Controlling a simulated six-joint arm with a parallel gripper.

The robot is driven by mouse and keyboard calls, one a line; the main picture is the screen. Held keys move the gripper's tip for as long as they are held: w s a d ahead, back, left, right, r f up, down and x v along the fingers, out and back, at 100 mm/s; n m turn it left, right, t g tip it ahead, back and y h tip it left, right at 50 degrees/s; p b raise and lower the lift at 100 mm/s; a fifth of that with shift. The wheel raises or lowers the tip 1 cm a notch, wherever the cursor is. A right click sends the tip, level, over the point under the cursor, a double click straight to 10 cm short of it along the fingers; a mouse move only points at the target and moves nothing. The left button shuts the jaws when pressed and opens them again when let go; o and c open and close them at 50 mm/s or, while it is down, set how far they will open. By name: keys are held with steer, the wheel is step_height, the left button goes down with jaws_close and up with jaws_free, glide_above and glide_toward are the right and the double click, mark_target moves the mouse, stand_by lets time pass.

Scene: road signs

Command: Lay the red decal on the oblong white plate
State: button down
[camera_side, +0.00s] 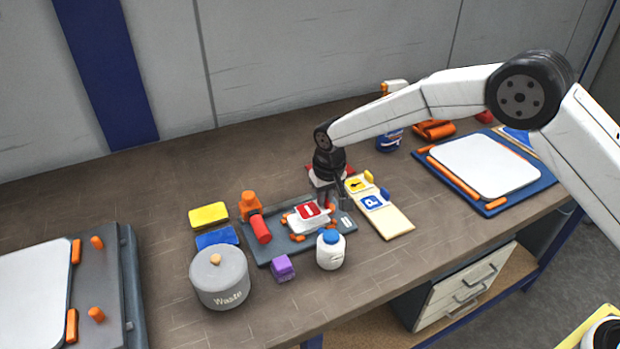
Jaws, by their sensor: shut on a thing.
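The red decal (309,211), with a white mark on it, shows at my gripper's left fingertip. My gripper (327,205) points down over the grey fixture and is shut on the red decal. A white plate (295,221) lies under the decal on the fixture, between orange clamps. The decal hides part of the plate. Whether the decal touches the plate or hangs just above it, I cannot tell.
Around the grey fixture (262,254) stand a waste pot (220,279), a purple block (283,267), a white bottle (330,251) and a red roller (260,229). A board with yellow and blue decals (390,222) lies right. A blue-framed white panel (485,165) lies farther right.

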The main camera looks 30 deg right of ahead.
steer(key=shift+f, duration=0.75)
steer(key=shift+f, duration=0.3)
stand_by(1.4)
jaws_free()
stand_by(0.6)
steer(key=shift+r, duration=0.15)
stand_by(0.3)
steer(key=shift+r, duration=3.4)
